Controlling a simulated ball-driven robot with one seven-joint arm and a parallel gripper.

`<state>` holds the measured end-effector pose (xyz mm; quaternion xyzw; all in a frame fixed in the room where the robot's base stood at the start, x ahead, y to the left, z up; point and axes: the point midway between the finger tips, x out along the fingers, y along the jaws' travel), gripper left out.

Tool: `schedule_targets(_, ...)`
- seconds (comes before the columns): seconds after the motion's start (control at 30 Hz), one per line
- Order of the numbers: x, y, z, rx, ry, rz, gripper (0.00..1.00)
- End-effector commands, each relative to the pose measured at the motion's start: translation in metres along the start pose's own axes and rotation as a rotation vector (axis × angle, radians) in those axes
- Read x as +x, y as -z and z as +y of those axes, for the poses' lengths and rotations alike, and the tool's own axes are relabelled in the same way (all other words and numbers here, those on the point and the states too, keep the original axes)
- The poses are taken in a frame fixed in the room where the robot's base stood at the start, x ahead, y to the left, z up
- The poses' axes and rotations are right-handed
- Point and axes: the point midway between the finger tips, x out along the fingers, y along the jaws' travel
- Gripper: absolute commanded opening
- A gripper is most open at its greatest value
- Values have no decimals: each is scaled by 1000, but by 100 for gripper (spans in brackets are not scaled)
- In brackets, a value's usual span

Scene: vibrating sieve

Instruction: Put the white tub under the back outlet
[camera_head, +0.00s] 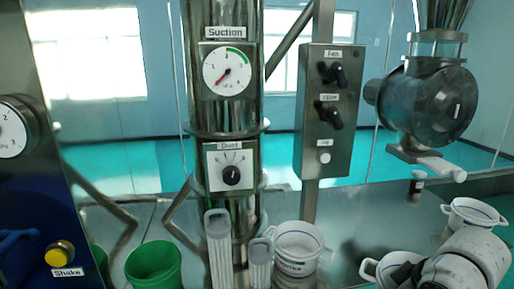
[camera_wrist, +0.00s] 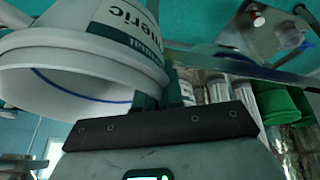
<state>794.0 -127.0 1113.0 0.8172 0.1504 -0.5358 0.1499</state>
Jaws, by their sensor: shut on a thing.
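My gripper (camera_wrist: 172,88) is shut on the rim or wall of a white tub (camera_wrist: 95,50), which fills the upper left of the wrist view. The tub has a printed label, upside down in that view, and a blue line inside its rim. In the head view the held tub (camera_head: 376,271) is at the lower right, partly hidden by my white arm end. Two similar white tubs show: one (camera_head: 297,243) beside the control post, one (camera_head: 472,213) at the far right. I cannot tell which part is the back outlet.
A green tub (camera_head: 153,264) stands at lower left, near the Shake button (camera_head: 60,254). Two pale ribbed pieces (camera_head: 218,250) stand before the steel column. A control box (camera_head: 329,112) and a round valve housing (camera_head: 432,103) with a pale handle rise behind. Some grey surface shows between the tubs.

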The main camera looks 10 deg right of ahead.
Motion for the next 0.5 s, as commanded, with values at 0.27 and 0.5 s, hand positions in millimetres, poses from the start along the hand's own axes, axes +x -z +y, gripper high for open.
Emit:
schedule_targets(0.27,84,-4,-32,183,-64,-24,0)
schedule_targets(0.5,169,-34,-83,344,-132,-39,0)
